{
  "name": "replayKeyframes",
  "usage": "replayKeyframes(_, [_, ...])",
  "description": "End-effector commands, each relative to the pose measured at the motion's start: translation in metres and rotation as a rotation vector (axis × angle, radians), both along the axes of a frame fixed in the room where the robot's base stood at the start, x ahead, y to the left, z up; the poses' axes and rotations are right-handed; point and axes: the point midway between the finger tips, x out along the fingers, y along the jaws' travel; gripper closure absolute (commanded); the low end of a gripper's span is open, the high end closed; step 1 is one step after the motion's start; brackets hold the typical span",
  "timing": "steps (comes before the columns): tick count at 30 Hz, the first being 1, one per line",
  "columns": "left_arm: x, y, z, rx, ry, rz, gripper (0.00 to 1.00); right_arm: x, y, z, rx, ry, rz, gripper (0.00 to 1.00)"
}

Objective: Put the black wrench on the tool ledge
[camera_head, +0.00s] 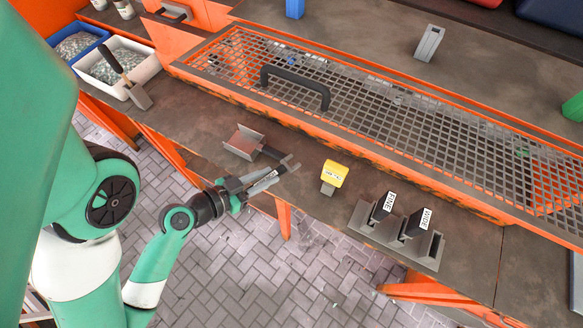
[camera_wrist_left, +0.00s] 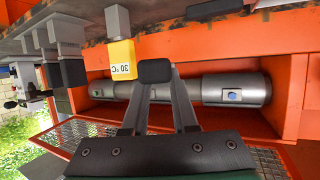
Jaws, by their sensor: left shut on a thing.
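My left gripper (camera_head: 287,165) reaches from the left to the bench's front edge, left of the yellow block. In the head view a black bar shows beside the fingertips, close to a small grey metal tray (camera_head: 241,143). I cannot tell which surface is the tool ledge. My right gripper is not in view.
A yellow block (camera_head: 335,173) stands right of the gripper; it also shows in the left wrist view (camera_wrist_left: 122,58). Further right is a metal rack (camera_head: 428,251) with black FINE and WIDE blocks. An orange-framed mesh guard (camera_head: 350,95) lies behind. White and blue bins stand at left.

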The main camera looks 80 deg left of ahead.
Motion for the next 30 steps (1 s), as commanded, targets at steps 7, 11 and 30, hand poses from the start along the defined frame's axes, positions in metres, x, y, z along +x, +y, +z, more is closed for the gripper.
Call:
replayKeyframes(7, [0.01, 0.004, -0.004, -0.013, 0.02, -0.002, 1.0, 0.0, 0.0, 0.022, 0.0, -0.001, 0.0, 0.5])
replayKeyframes(11, [0.026, 0.003, -0.002, 0.006, -0.004, -0.021, 1.0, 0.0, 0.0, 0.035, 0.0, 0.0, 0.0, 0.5])
replayKeyframes(30, [0.127, 0.035, -0.091, 0.002, -0.003, -0.004, 1.0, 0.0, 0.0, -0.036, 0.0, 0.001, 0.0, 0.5])
